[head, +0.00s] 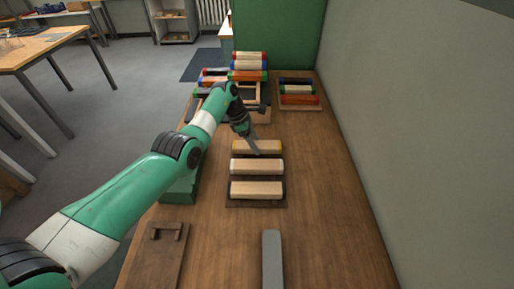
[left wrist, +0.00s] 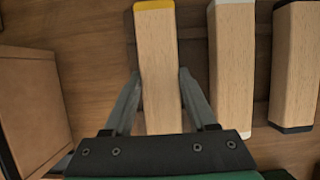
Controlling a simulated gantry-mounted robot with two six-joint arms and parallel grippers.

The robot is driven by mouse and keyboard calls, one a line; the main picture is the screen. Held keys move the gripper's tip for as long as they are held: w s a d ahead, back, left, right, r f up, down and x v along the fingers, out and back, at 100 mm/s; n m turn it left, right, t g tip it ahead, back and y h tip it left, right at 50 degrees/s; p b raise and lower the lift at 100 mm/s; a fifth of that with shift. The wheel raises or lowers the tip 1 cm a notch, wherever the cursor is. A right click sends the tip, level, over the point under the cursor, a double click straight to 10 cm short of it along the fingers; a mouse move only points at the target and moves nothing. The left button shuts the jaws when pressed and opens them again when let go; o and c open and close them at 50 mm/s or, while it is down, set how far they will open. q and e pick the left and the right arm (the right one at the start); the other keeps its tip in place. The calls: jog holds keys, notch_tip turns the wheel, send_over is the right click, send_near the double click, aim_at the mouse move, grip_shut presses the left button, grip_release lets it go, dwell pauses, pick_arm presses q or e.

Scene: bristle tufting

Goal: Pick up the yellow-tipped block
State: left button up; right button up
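The yellow-tipped block (head: 268,147) is pale wood and is the farthest of three blocks on a dark holder (head: 234,204) in the head view. In the left wrist view the yellow-tipped block (left wrist: 159,60) shows its yellow end at the top. My left gripper (left wrist: 160,76) is over it with one finger on each long side, the tips close against its edges. I cannot tell if they press on it. The block looks level with its neighbours. In the head view my left gripper (head: 254,146) partly hides the block. My right gripper is out of view.
The white-tipped block (head: 257,166) and the black-tipped block (head: 257,190) lie nearer, parallel. Coloured blocks fill a rack (head: 260,112) and a tray (head: 300,107) behind. A grey bar (head: 272,260) and a brown board (head: 157,265) lie in front. The table is bare at right.

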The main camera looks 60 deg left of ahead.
pick_arm(q)
grip_shut()
jog(key=shift+r, duration=0.1)
jog(key=r+p, duration=0.5)
jog(key=shift+s+d+r, duration=0.1)
jog(key=shift+s+d, duration=0.15)
jog(key=shift+s, duration=0.05)
jog(key=s+d+r+p, duration=0.7)
jog(key=s+d+p, duration=0.2)
jog(key=p, duration=0.6)
jog(key=shift+s+d+r, duration=0.15)
jog(key=shift+s+r, duration=0.05)
jog(key=shift+r, duration=0.2)
